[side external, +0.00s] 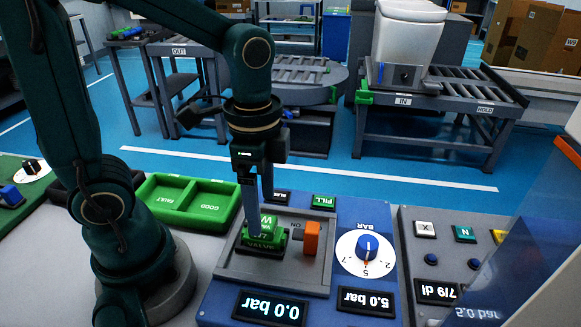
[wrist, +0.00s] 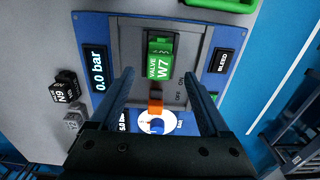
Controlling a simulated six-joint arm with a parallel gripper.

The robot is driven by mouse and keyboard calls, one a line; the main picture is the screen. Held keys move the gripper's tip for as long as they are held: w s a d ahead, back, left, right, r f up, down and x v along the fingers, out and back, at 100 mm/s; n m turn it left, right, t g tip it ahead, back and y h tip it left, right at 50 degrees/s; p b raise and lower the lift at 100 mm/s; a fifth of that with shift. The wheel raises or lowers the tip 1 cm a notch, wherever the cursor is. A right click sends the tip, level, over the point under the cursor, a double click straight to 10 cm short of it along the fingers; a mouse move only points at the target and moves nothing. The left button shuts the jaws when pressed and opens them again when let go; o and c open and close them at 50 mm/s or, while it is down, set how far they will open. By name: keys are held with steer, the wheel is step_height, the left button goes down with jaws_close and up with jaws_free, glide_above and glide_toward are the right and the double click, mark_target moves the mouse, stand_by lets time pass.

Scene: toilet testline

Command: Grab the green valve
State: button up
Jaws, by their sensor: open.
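The green valve (side external: 266,236), labelled W7, stands in a grey recessed plate on the blue control panel. In the wrist view the valve (wrist: 159,68) shows upper middle, between the lines of my two fingers. My gripper (side external: 257,205) points down over the valve, its fingertips at or just above the valve's top in the side view. In the wrist view my gripper (wrist: 161,78) is open, with nothing between the fingers. Whether a finger touches the valve I cannot tell.
An orange on/off lever (side external: 311,239) stands close beside the valve. A blue pressure knob (side external: 367,247) and displays reading 0.0 bar (side external: 270,307) and 5.0 bar (side external: 366,301) share the panel. A green FAULT/GOOD tray (side external: 188,199) lies behind left. A transparent sheet (side external: 535,250) stands right.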

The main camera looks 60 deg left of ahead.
mark_target(263, 221)
steer(key=shift+f, duration=2.6)
steer(key=shift+c, duration=0.3)
jaws_close()
